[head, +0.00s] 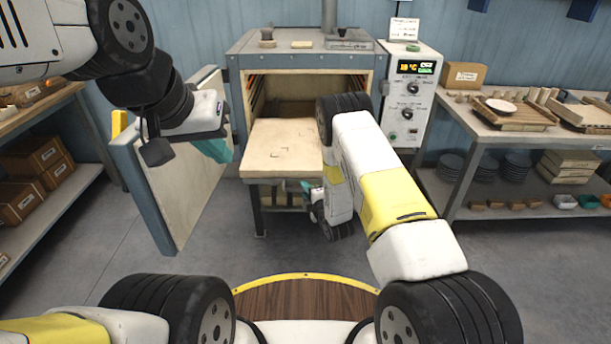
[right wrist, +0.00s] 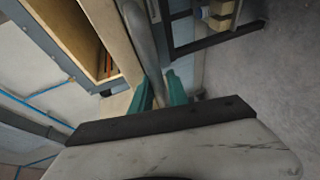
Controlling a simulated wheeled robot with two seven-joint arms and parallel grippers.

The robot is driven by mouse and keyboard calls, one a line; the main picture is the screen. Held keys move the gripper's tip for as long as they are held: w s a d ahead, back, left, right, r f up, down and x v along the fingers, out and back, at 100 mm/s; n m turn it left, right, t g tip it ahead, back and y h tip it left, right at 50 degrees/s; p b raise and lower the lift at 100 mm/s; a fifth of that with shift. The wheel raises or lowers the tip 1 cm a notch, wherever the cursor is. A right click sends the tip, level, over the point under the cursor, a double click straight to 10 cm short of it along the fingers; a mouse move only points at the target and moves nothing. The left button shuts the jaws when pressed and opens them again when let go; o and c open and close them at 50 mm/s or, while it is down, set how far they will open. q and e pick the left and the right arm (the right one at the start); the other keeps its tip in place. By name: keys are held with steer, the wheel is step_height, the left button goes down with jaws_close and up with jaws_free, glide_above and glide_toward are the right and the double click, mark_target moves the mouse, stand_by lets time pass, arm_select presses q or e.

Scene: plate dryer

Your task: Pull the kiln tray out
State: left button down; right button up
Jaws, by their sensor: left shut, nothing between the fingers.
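The kiln tray (head: 284,148), a cream slab, sticks well out of the open kiln mouth, level, with its rear part inside the chamber. My right arm covers its right side. My right gripper (head: 306,188) is low at the tray's front edge. In the right wrist view its teal fingers (right wrist: 159,92) stand on both sides of a grey bar, the tray handle (right wrist: 147,45), and appear closed on it. My left gripper (head: 212,150) is shut and empty, in front of the open kiln door (head: 182,192), left of the tray.
The kiln (head: 300,62) has a control box (head: 408,95) on its right. A shelf with boxes (head: 35,157) stands left, and a workbench (head: 500,118) with trays and plates stands right. Floor in front of the kiln is clear.

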steer(key=shift+o, duration=1.3)
steer(key=v, duration=0.7)
steer(key=shift+s+d, duration=0.15)
steer(key=shift+s, duration=0.2)
steer(key=shift+r, duration=0.1)
